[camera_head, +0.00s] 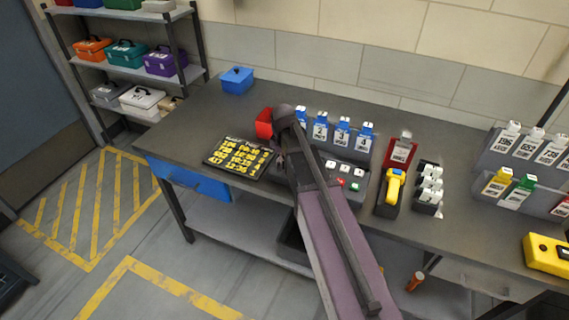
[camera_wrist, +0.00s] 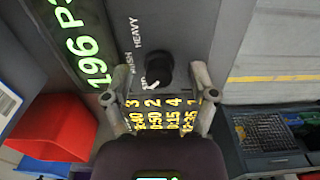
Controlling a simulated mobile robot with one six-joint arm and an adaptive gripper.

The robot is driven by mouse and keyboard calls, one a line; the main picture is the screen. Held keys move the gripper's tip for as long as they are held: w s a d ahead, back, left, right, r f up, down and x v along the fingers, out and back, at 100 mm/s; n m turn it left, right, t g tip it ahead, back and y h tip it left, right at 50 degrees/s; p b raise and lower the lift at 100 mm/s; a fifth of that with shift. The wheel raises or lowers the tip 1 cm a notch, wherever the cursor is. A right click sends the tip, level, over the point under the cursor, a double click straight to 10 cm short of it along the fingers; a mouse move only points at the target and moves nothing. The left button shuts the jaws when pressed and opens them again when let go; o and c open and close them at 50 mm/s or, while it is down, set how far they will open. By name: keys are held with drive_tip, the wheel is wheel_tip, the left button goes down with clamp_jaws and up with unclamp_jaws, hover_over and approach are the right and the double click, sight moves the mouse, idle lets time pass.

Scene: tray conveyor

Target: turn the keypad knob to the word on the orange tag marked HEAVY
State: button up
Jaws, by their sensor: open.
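The dark round knob (camera_wrist: 157,72) sits on a grey panel in the wrist view, with a white pointer mark toward its lower left. The words HEAVY and RUSH are printed beside it, and a third short word near the pointer is too small to read surely. My gripper (camera_wrist: 160,82) is open, its fingers apart on either side of the knob; I cannot tell whether they touch it. In the head view my gripper (camera_head: 279,152) is over the bench, and my arm hides part of the keypad box (camera_head: 345,190). I cannot make out an orange tag marked HEAVY.
A green display (camera_wrist: 85,45) reads 196 P and more, cut off. A black board with yellow writing (camera_head: 240,158) lies left of my arm. Blue tags (camera_head: 343,130), a yellow scanner (camera_head: 392,190) and a tag rack (camera_head: 520,150) stand to the right. A red bin (camera_wrist: 55,125) is close by.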

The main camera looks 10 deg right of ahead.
clamp_jaws()
drive_tip(key=shift+d, duration=0.15)
